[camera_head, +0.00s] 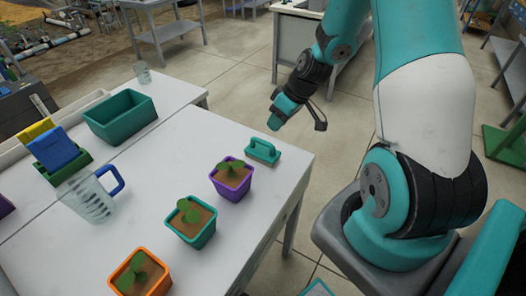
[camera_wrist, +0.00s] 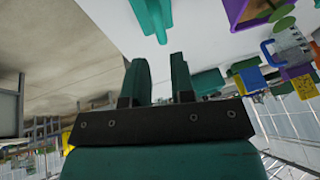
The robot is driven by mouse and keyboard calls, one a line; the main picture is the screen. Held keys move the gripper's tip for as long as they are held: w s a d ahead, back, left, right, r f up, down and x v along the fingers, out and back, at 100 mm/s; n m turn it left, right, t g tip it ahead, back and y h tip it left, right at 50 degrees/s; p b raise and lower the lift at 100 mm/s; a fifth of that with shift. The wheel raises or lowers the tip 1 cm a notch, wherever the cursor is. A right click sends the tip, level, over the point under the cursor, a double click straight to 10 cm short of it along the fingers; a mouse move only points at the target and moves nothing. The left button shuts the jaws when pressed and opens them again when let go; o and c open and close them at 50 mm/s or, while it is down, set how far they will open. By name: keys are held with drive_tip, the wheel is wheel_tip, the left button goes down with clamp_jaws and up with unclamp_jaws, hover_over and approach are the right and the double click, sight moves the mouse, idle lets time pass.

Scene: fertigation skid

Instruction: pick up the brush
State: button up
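The teal brush (camera_head: 262,151), with a raised handle, lies on the white table near its right edge. In the wrist view the brush (camera_wrist: 152,18) is at the top, just beyond my fingertips and cut off by the frame edge. My gripper (camera_head: 276,121) is above the brush and apart from it. In the wrist view my gripper (camera_wrist: 158,62) has its two fingers spread with an empty gap between them.
A purple pot (camera_head: 231,183), a teal pot (camera_head: 191,229) and an orange pot (camera_head: 140,280) with seedlings stand left of and in front of the brush. A clear jug (camera_head: 91,199), a green bin (camera_head: 121,118) and blue and yellow items (camera_head: 56,150) are farther left.

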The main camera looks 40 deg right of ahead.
sight(262, 143)
drive_tip(key=p+x, duration=0.1)
drive_tip(key=x, duration=0.8)
drive_tip(key=shift+w+f+p, duration=0.2)
drive_tip(key=shift+f+p, duration=0.15)
clamp_jaws()
